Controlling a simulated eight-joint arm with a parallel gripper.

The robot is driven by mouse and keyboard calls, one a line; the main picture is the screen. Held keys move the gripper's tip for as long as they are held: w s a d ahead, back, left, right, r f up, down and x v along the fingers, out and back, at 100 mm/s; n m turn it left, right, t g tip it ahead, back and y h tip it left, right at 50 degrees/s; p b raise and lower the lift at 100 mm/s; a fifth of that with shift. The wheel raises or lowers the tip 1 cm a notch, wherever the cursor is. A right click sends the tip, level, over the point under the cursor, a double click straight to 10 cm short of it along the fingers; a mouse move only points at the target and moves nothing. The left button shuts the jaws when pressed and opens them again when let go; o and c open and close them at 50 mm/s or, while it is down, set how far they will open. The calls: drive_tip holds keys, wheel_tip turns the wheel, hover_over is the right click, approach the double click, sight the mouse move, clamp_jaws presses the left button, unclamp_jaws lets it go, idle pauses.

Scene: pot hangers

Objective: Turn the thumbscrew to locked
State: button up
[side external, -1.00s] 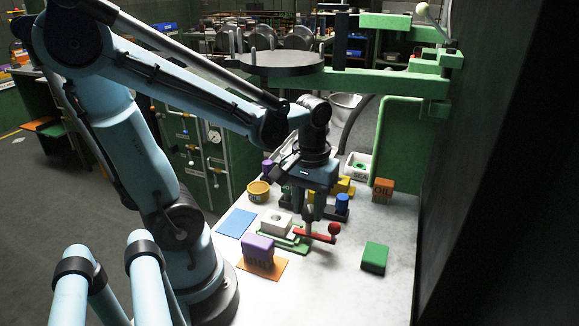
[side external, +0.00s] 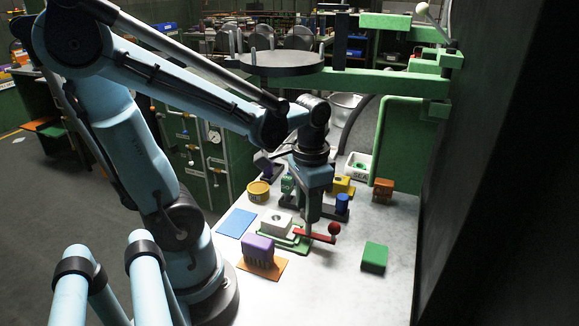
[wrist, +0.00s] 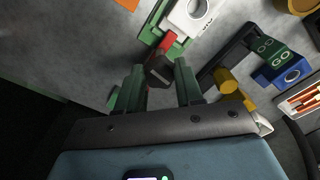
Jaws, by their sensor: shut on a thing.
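My gripper (side external: 309,220) points down over the work surface beside the white block. In the wrist view its two green fingers (wrist: 160,87) are shut on a dark faceted knob (wrist: 159,71), which I take for the thumbscrew. A red bar (wrist: 166,44) shows beyond the knob, toward the green base (wrist: 150,33) and the white block with a round hole (wrist: 190,14). In the side view the red bar (side external: 314,237) ends in a red ball (side external: 334,228). The fingertips hide part of the fixture, and I cannot read any lock mark.
A purple block (side external: 258,249) on an orange mat stands at the front left. A green block (side external: 374,257) lies to the right. A blue peg (side external: 342,203), a yellow block and a green block marked GO (wrist: 275,50) stand close behind. The front right surface is clear.

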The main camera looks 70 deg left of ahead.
idle(0.5)
drive_tip(key=o, duration=1)
drive_tip(key=shift+o, duration=0.2)
wheel_tip(320, 180, up, 12)
drive_tip(key=w+d+f+t, duration=0.1)
drive_tip(key=f+t, duration=0.1)
drive_tip(key=w+d+f+t, duration=0.1)
drive_tip(key=d+f+t, duration=0.1)
drive_tip(key=w+d+f+t, duration=0.2)
drive_tip(key=shift+w+d+f+t, duration=0.15)
drive_tip(key=shift+d+t, duration=0.05)
drive_tip(key=shift+t, duration=0.4)
